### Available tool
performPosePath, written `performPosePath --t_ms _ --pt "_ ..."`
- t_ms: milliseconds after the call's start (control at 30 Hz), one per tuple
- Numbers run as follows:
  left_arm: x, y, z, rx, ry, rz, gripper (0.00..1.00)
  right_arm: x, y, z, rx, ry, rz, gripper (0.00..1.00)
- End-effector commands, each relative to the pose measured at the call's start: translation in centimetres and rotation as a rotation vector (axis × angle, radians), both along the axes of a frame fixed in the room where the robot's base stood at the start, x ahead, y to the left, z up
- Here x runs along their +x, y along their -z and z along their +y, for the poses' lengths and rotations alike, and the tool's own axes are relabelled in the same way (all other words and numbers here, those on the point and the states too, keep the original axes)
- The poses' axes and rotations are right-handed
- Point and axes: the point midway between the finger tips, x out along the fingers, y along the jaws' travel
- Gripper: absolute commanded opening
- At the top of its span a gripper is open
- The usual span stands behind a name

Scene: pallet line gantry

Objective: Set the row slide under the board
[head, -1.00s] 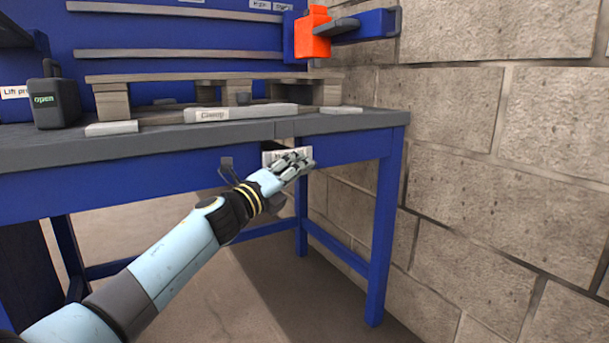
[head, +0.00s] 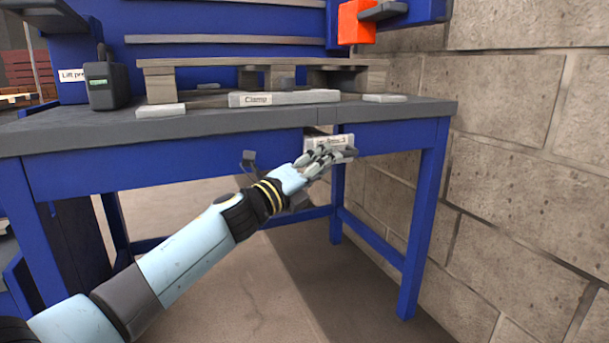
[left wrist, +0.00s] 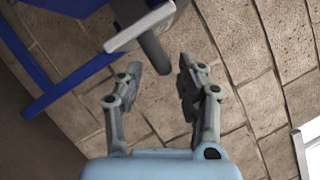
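A white tab (head: 335,141), its label partly hidden and unreadable, sits at the bench's front edge, apparently the row slide. In the left wrist view a white plate (left wrist: 142,27) with a dark grey bar (left wrist: 153,52) shows past my fingers. My left gripper (head: 325,162) is just below and in front of the tab; in the left wrist view its fingers (left wrist: 160,80) are spread, with the bar's end near the gap. I cannot tell if they touch it. A wooden pallet with a top board (head: 210,65) lies on the bench. My right gripper is not in view.
The blue bench has a grey top (head: 230,120). A long white "Clamp" bar (head: 290,97) lies before the pallet. A dark box (head: 103,87) stands left, an orange block (head: 355,22) is mounted upper right. A brick wall (head: 520,150) closes the right side.

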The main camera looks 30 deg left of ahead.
Motion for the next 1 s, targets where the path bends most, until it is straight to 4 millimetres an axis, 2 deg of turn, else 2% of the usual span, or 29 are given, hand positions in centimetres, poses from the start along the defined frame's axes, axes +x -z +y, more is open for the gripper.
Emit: performPosePath --t_ms 33,200,400,1000 --pt "-1.3 0.4 0.4 0.002 0.001 0.004 0.38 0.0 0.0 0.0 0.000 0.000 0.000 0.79" --pt "-4.7 1.2 1.5 0.002 0.002 0.004 0.38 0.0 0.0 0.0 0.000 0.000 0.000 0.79" --pt "-6.6 1.5 2.1 0.001 0.000 0.001 0.38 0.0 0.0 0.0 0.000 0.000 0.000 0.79" --pt "-7.0 1.6 2.3 0.000 -0.001 0.002 0.38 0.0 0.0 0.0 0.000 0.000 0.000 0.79"
